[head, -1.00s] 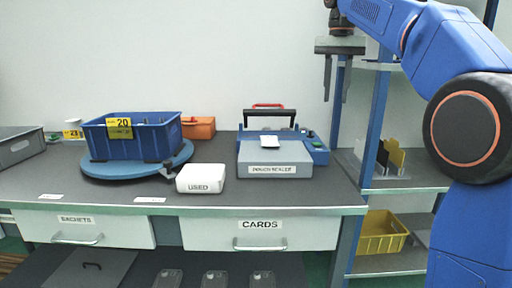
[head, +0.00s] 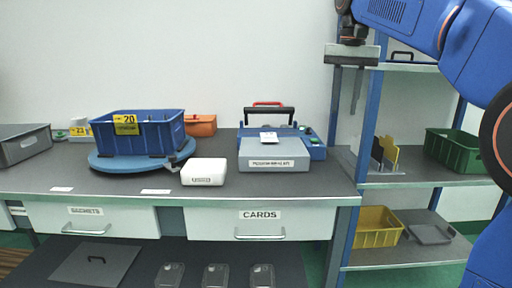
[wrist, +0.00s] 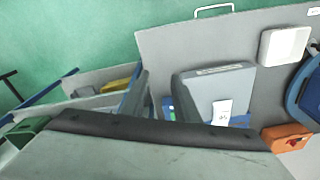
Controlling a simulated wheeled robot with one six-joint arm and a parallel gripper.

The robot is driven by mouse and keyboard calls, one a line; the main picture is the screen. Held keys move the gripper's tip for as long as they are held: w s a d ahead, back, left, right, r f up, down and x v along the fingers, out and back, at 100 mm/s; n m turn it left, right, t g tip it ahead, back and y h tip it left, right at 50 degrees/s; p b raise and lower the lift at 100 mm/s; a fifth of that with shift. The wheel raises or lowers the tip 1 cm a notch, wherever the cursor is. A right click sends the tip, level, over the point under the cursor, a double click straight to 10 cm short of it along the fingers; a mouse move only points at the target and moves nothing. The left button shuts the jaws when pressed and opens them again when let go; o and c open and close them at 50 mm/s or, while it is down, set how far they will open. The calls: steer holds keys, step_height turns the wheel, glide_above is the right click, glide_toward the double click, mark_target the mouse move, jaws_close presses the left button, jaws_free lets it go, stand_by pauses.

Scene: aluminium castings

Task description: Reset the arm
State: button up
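My gripper (head: 344,120) hangs from my blue arm at the upper right of the head view, fingers pointing down. Its two fingers stand apart with nothing visible between them. It is in front of the post at the shelf's left side, to the right of and above the pouch sealer (head: 273,154). In the wrist view the dark gripper body fills the bottom, with the pouch sealer (wrist: 215,88) and the bench top (wrist: 160,45) beyond it. No object shows in its grasp.
A blue bin (head: 140,136) stands on a round blue turntable (head: 112,163). A white USED box (head: 204,172) sits beside it. The shelf at right holds a green bin (head: 455,150) and a yellow bin (head: 376,228). The CARDS drawer (head: 259,224) is shut.

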steer(key=s+d+f+n+t, duration=0.2)
steer(key=s+f, duration=1.3)
steer(key=f, duration=0.2)
steer(key=s+d+f+n+t, duration=0.1)
steer(key=s+d+f+t, duration=0.1)
steer(key=s+f, duration=1.3)
step_height(320, 180, down, 4)
steer(key=shift+d+r+n, duration=0.15)
steer(key=shift+d+n, duration=0.25)
steer(key=shift+d, duration=0.25)
